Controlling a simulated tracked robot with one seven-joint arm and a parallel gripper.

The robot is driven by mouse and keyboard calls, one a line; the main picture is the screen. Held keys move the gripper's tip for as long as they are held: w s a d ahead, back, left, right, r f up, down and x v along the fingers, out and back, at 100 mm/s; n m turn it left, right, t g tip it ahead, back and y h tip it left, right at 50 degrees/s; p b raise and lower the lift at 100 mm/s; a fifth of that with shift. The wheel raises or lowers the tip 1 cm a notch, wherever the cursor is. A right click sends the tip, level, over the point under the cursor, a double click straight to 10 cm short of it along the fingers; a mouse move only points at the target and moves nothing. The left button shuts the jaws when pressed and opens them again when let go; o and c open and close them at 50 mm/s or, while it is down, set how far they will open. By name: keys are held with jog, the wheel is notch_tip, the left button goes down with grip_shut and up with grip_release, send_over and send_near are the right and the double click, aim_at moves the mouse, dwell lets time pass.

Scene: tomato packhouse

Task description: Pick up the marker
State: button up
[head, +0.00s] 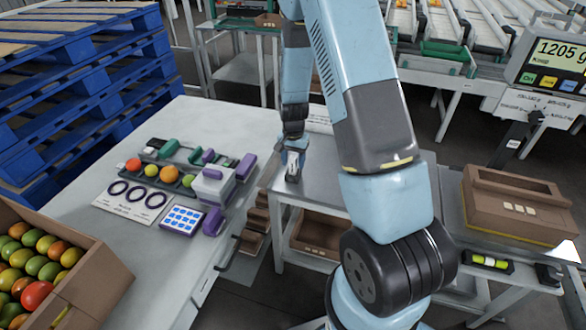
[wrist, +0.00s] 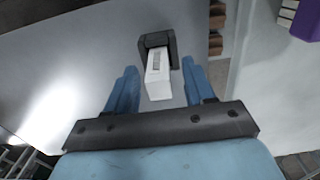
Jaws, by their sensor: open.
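My gripper (head: 292,158) points down over the grey middle table (head: 318,180). In the wrist view its two blue fingers (wrist: 160,72) stand apart. A small white block (wrist: 158,82) with printed dark marks and a dark grey end piece or holder (wrist: 171,42) shows between and just beyond the fingertips. There is a gap to each finger in the picture; I cannot tell the height gap. This is the only object near the fingers, and I cannot confirm from its shape that it is the marker. In the head view my gripper mostly hides it.
A crate of tomatoes (head: 100,287) stands front left. A cardboard box (head: 515,232), a yellow-and-black item (head: 490,262) and a scale display (head: 556,58) are at right.

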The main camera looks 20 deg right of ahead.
jog(key=shift+f, duration=0.7)
grip_shut()
jog(key=shift+r, duration=0.15)
